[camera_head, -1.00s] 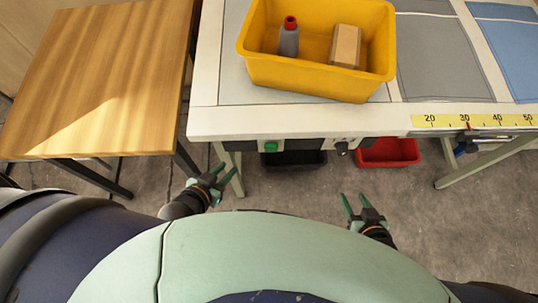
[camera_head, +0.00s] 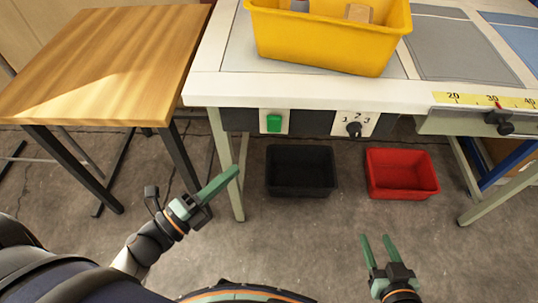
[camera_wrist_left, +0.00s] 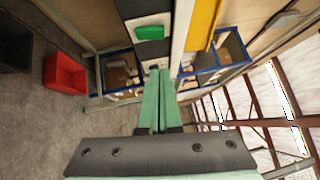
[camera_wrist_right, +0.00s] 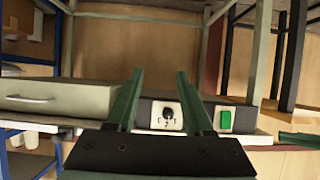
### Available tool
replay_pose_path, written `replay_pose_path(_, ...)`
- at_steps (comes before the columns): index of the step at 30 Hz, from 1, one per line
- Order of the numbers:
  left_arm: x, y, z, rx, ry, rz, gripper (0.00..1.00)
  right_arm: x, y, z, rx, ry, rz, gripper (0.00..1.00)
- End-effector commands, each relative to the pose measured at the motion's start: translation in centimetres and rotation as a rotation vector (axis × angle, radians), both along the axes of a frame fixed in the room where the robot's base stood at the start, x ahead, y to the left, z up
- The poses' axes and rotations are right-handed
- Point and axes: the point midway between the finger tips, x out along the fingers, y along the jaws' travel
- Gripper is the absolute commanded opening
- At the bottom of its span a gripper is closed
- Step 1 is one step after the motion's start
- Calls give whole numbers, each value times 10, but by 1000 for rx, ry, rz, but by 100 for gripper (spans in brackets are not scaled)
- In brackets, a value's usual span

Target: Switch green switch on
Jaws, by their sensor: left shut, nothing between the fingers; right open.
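The green switch (camera_head: 274,122) sits on a white plate on the front panel under the edge of the white worktable (camera_head: 205,92). It also shows in the left wrist view (camera_wrist_left: 150,33), ahead of the fingertips, and in the right wrist view (camera_wrist_right: 226,120). My left gripper (camera_head: 236,170) is shut and empty, below and to the left of the switch, apart from it; its closed fingers also show in the left wrist view (camera_wrist_left: 159,72). My right gripper (camera_head: 375,237) is open and empty, low in front of the table, to the right of the switch.
A rotary knob (camera_head: 354,129) marked 1 2 3 is right of the switch. A black bin (camera_head: 300,190) and a red bin (camera_head: 402,192) stand on the floor below. A yellow crate (camera_head: 330,47) is on the worktable. A wooden table (camera_head: 110,60) is at left.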

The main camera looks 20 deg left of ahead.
Motion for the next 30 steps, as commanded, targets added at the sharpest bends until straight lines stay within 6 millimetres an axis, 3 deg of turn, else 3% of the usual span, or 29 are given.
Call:
replay_pose_path(17,2,-6,0,42,-33,-23,0,1,1,-2,0,-4,3,52)
replay_pose_path(30,67,-41,11,43,-36,-22,0,-12,1,-21,1,91,-1,52)
